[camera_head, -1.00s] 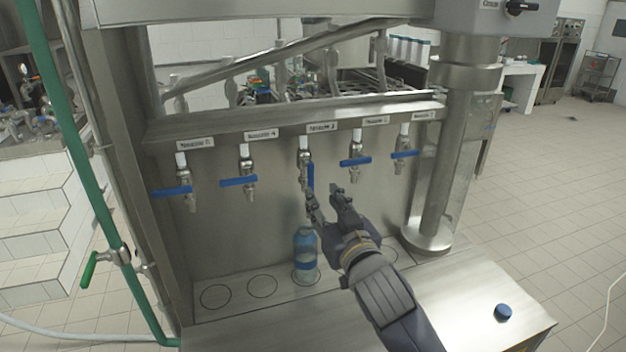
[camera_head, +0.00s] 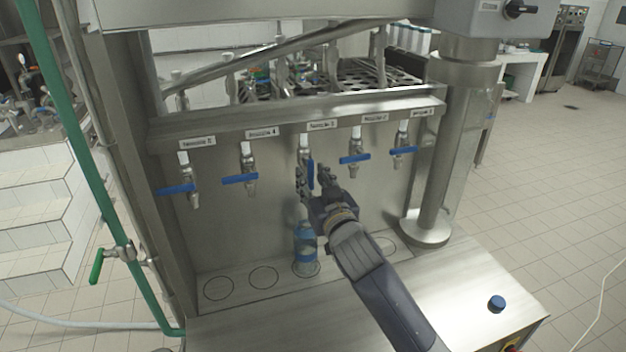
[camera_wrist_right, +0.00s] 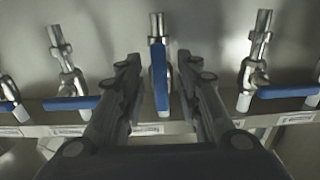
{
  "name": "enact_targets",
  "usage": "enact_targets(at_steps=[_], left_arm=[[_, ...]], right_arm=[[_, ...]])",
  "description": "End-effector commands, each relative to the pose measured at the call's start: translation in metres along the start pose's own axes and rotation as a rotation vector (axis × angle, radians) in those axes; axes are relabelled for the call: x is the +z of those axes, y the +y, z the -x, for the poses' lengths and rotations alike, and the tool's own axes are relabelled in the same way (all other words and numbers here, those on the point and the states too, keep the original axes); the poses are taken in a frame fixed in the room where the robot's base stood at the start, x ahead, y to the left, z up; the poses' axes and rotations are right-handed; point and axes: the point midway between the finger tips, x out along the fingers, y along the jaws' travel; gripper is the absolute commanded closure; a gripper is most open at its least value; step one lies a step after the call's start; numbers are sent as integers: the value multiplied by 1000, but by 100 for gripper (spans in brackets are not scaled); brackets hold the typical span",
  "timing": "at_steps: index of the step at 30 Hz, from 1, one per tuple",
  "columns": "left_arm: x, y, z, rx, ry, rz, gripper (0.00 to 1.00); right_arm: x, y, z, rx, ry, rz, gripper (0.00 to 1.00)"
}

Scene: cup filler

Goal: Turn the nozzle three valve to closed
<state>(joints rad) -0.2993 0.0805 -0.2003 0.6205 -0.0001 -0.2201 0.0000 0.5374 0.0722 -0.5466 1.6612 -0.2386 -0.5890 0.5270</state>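The nozzle three valve (camera_head: 305,150) is the middle tap under its label. Its blue handle (camera_head: 310,174) hangs straight down, in line with the tap, while the other taps' handles lie sideways. My right gripper (camera_head: 313,180) is at the handle, with its fingers spread. In the right wrist view the blue handle (camera_wrist_right: 159,75) stands between the two open fingers (camera_wrist_right: 158,80), with a gap on each side. A blue bottle (camera_head: 305,246) stands upright below this nozzle, partly hidden by my gripper. My left gripper does not show.
Neighbouring valves with blue handles sit at the left (camera_head: 240,179) and right (camera_head: 355,158). A thick steel column (camera_head: 437,160) stands at the right. A blue cap (camera_head: 497,303) lies on the steel counter (camera_head: 450,290). Circles mark the filling ledge.

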Motion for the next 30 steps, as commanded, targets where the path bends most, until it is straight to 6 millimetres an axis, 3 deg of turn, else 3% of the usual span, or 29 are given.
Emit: enact_targets(at_steps=[1,3,4,11,22,30], left_arm=[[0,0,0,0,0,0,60],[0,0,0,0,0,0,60],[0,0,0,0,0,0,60],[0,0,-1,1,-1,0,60],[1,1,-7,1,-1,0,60],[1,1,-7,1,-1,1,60]], right_arm=[[0,0,0,0,0,0,81],[0,0,0,0,0,0,97],[0,0,0,0,-1,0,100],[1,0,0,0,-1,-13,100],[-1,-9,0,0,-1,-322,100],[-1,-10,0,0,-2,-376,100]])
